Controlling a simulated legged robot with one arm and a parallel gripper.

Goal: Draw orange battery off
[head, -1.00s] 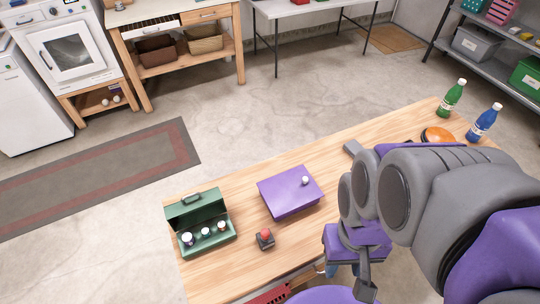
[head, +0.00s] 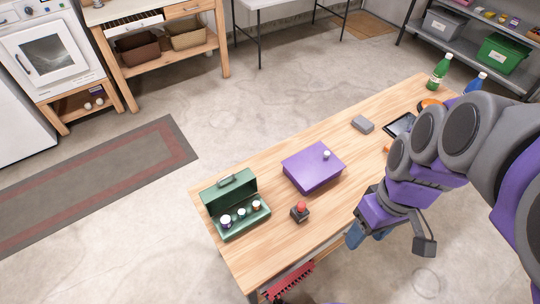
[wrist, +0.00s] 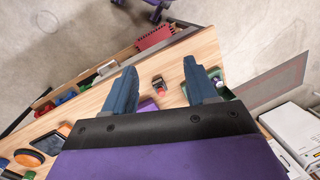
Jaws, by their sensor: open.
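My gripper (head: 365,233) is open and empty, just off the front edge of the wooden table. In the wrist view, its two blue fingers (wrist: 159,67) are spread wide, with the table below. A small orange piece (head: 386,147) shows on the table beside my arm, mostly hidden. An orange spot, also small, shows by the tablet in the wrist view (wrist: 64,130). A larger round orange thing (head: 430,103) lies farther back, partly behind my arm. I cannot tell which of these, if either, is the orange battery. My gripper is apart from both.
The wooden table (head: 265,150) holds a purple box (head: 314,172), an open green case (head: 232,235) with small jars, a red-button device (head: 300,211), a grey block (head: 362,124) and a dark tablet (head: 399,125). Bottles (head: 439,72) stand at the far end.

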